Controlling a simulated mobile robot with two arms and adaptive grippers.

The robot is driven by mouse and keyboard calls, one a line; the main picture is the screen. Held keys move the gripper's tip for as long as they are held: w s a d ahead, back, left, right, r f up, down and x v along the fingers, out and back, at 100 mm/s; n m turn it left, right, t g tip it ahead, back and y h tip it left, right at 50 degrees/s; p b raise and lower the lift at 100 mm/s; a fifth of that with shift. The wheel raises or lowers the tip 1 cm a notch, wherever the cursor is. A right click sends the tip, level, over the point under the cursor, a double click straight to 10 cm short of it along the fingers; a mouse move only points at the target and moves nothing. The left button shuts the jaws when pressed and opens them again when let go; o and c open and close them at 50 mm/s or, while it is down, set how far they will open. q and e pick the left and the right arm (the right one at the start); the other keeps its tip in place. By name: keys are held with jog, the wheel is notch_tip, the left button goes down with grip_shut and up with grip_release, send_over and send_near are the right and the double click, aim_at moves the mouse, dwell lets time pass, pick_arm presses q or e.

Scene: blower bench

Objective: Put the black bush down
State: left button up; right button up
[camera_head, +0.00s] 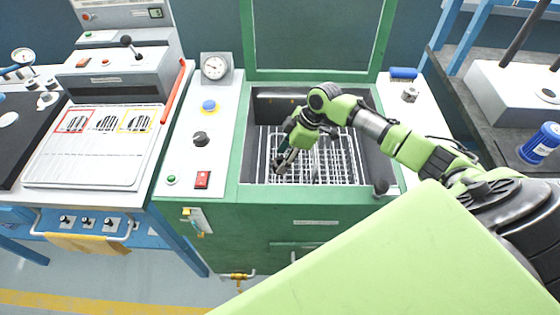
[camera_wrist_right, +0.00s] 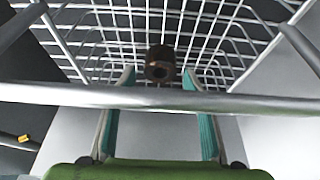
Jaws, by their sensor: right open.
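The black bush (camera_wrist_right: 160,66) shows in the right wrist view as a short dark cylinder with a bored end facing the camera. It is at the wire basket (camera_wrist_right: 235,42), between or just beyond the fingertips, with space on both sides. I cannot tell whether it rests on the wires. My right gripper (camera_wrist_right: 160,80) is open, its two teal-lined fingers apart. In the head view the right gripper (camera_head: 283,163) reaches down into the basket (camera_head: 335,168) at its left part; the bush cannot be made out clearly there. My left gripper is out of view.
The basket sits in the open green washer tank (camera_head: 242,150), its lid raised behind. A basket bar (camera_wrist_right: 60,94) crosses in front of the wrist camera. A panel with a gauge (camera_head: 214,67) and red switch (camera_head: 202,180) is left; a tray (camera_head: 90,172) lies further left.

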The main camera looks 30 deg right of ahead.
jog(key=v, duration=0.9)
jog(key=shift+r, duration=0.1)
